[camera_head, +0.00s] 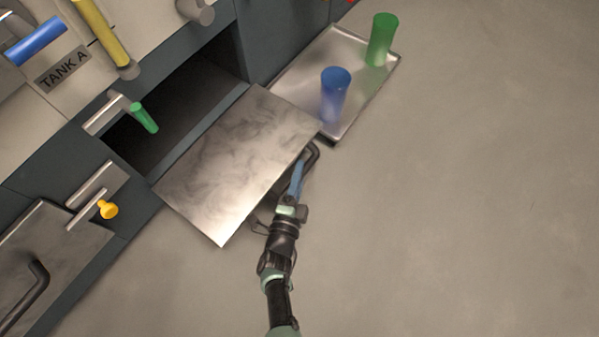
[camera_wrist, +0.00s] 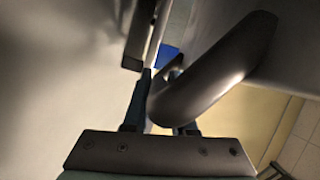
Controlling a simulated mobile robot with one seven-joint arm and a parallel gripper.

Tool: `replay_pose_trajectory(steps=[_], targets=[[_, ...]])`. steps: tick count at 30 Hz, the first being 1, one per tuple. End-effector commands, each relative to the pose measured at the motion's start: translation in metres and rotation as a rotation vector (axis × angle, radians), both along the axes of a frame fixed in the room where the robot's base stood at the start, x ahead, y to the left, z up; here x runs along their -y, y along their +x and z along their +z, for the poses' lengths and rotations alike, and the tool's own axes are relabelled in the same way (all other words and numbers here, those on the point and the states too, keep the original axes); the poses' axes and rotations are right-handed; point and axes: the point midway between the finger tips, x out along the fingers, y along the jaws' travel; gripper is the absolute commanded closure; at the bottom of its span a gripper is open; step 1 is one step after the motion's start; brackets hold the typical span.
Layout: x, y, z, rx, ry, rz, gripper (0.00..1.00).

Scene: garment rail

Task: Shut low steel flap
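The low steel flap (camera_head: 238,165) hangs open in front of a dark compartment, its smoky bare face turned up. Its dark bar handle (camera_head: 314,156) shows partly past the flap's outer right edge. My gripper (camera_head: 298,176) is at that edge, close to the handle and partly hidden by the flap. In the wrist view the handle (camera_wrist: 215,70) curves down across my gripper (camera_wrist: 162,85), covering part of the right finger. The fingers stand apart; whether they press on the bar is not clear.
Right of the flap, a metal tray (camera_head: 299,72) holds a blue cylinder (camera_head: 335,95) and a green cylinder (camera_head: 381,40). A green-handled latch (camera_head: 144,118) sticks out at the opening's left. A yellow knob (camera_head: 108,210) is on the lower-left panel. The floor at right is clear.

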Motion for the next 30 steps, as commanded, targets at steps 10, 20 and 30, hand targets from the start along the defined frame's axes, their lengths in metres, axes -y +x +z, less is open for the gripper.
replay_pose_trajectory(steps=[10,20,30], targets=[[-0.0002,-0.0005,0.0002,0.002,0.0,0.0,1.0],[-0.0002,-0.0008,0.0002,0.002,0.0,0.0,1.0],[-0.0003,-0.0011,0.0001,0.002,0.0,0.0,1.0]])
